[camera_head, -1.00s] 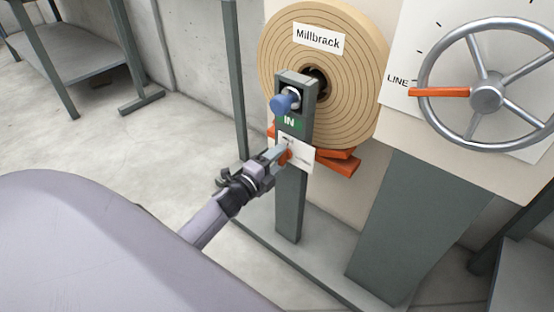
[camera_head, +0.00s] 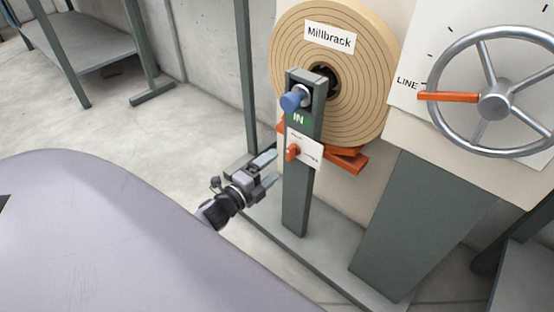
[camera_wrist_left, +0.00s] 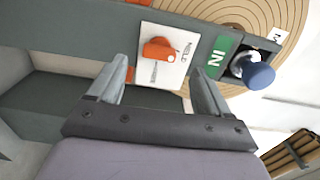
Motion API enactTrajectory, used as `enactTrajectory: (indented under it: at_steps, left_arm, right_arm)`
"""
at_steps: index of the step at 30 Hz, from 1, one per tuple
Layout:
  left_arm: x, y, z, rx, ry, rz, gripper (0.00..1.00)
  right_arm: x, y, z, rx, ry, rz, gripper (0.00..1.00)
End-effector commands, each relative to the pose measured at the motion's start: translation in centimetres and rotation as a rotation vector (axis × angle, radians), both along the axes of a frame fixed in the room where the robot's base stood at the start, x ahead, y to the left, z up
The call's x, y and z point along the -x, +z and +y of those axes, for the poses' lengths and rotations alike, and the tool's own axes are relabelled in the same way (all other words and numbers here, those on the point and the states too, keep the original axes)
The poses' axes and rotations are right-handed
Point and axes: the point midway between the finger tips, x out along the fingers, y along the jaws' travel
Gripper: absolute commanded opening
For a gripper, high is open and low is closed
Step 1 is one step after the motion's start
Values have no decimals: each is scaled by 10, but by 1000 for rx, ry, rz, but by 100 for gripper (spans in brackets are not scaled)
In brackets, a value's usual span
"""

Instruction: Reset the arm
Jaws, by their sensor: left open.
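My left gripper (camera_head: 268,172) is open and empty, beside the left side of the grey post (camera_head: 297,205). In the left wrist view its two fingers (camera_wrist_left: 160,88) spread below an orange knob (camera_wrist_left: 157,50) on a white plate (camera_wrist_left: 180,68). In the head view the same orange knob (camera_head: 292,152) shows clear of the fingers. Above it are a green IN label (camera_head: 299,118) and a blue knob (camera_head: 292,101). My right gripper is not in view.
A tan spiral roll labelled Millbrack (camera_head: 370,85) stands behind the post, with orange parts (camera_head: 348,160) under it. At right is a spoked handwheel (camera_head: 530,50) with an orange pointer at LINE. Open floor (camera_head: 190,130) lies at left.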

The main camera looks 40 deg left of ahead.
Motion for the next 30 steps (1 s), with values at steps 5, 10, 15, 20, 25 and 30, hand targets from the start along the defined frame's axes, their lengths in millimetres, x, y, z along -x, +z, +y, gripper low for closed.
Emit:
enactTrajectory:
  at_steps: [5,10,15,20,25,30]
  left_arm:
    - [6,1,1,0,0,-2,79]
    - [6,0,1,0,0,-1,79]
    - [6,0,1,0,0,-1,79]
    - [6,0,0,3,0,-1,79]
    - [13,5,-15,131,17,24,79]
    - [36,16,-63,510,51,128,79]
  right_arm:
    - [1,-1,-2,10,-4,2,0]
    - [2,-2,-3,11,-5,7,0]
    - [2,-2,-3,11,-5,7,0]
    - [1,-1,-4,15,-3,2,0]
    - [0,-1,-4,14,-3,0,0]
    - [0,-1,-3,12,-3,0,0]
